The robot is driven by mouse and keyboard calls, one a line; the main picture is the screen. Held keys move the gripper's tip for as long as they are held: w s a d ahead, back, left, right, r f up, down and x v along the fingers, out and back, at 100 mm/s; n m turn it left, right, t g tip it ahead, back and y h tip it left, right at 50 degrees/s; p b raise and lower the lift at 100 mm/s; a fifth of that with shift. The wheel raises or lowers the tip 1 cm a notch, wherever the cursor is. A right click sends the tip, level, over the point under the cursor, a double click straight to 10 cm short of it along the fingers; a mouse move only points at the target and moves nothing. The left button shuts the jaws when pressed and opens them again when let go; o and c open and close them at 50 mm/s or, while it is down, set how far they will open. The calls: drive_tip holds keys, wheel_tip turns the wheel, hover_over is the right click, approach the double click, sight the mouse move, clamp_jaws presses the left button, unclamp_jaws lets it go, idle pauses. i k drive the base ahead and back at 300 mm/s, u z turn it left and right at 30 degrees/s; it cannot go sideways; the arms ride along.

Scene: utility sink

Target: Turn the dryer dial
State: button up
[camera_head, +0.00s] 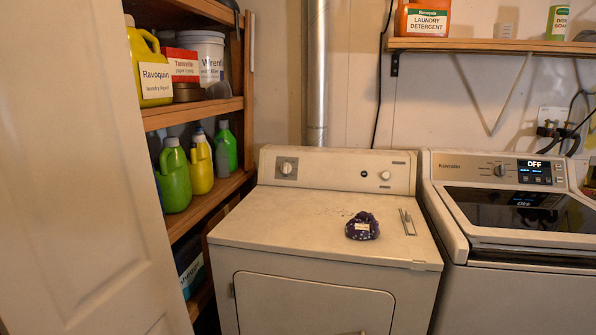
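The dryer (310,230) is a cream machine in the middle of the head view, with its control panel (335,168) along the back of its top. A large round dial (286,167) sits on a darker square plate at the panel's left. A smaller knob (385,175) sits near the panel's right end. The dial's exact setting is too small to read. My gripper does not show in this view.
A purple pouch (362,226) and a small metal item (407,221) lie on the dryer top. A washer (510,195) stands close on the right. A wooden shelf unit (195,112) with bottles and a white door (80,180) are on the left.

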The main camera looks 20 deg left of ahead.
sight(286, 168)
drive_tip(key=u, duration=0.05)
drive_tip(key=k, duration=1.05)
drive_tip(key=u, duration=0.7)
drive_tip(key=i, duration=1.05)
